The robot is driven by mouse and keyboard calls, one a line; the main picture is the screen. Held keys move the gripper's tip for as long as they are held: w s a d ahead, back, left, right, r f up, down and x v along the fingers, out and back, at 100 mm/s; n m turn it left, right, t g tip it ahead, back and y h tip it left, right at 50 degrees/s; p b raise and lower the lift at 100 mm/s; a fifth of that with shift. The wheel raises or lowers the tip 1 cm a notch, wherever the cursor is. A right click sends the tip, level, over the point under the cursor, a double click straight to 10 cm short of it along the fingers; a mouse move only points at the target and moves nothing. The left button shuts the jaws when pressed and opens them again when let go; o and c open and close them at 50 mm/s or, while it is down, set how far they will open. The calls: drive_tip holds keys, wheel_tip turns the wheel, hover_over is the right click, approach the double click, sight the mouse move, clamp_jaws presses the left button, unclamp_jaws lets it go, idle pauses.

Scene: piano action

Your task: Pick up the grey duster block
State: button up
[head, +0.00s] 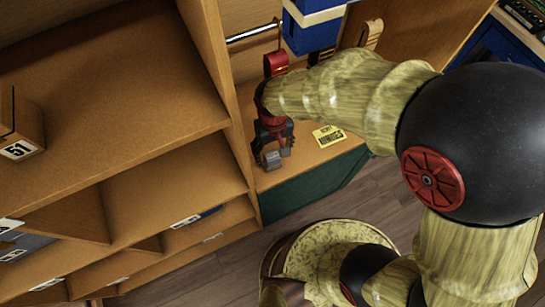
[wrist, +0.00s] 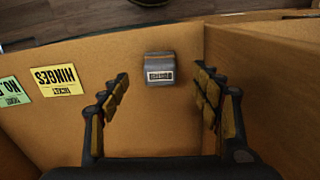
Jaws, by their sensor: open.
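The grey duster block (wrist: 159,68) lies on a wooden shelf surface in the wrist view, with a small label on its face. It also shows in the head view (head: 272,160), just below my gripper (head: 273,143). In the wrist view my gripper (wrist: 163,92) is open, one finger to the left and one to the right. The block lies between the finger lines, a little beyond the tips. I see no contact between the fingers and the block.
A wooden panel (wrist: 262,85) rises right of the block. A yellow "HINGES" card (wrist: 56,80) and a green card (wrist: 14,92) lie to the left. In the head view a blue box (head: 308,28) stands behind my wrist, and wooden shelving (head: 100,85) fills the left.

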sight(275, 158)
wheel_tip(275, 158, down, 7)
drive_tip(key=shift+f+b, duration=0.2)
drive_tip(key=shift+b, duration=0.25)
drive_tip(key=shift+c, duration=0.3)
drive_tip(key=c, duration=1.1)
drive_tip(key=shift+c, duration=0.6)
drive_tip(key=shift+r, duration=0.1)
drive_tip(key=shift+w+d+r, duration=0.1)
drive_tip(key=shift+d+r, duration=0.05)
drive_tip(key=shift+r, duration=0.25)
drive_tip(key=r, duration=0.4)
drive_tip(key=r+p, duration=0.1)
drive_tip(key=r, duration=0.1)
drive_tip(key=shift+w+d+r, duration=0.15)
drive_tip(key=shift+d+r, duration=0.05)
drive_tip(key=shift+d, duration=0.15)
drive_tip(key=w+d, duration=0.5)
drive_tip(key=d, duration=0.3)
drive_tip(key=w+d, duration=0.5)
drive_tip(key=d, duration=0.3)
drive_tip(key=shift+f, duration=0.15)
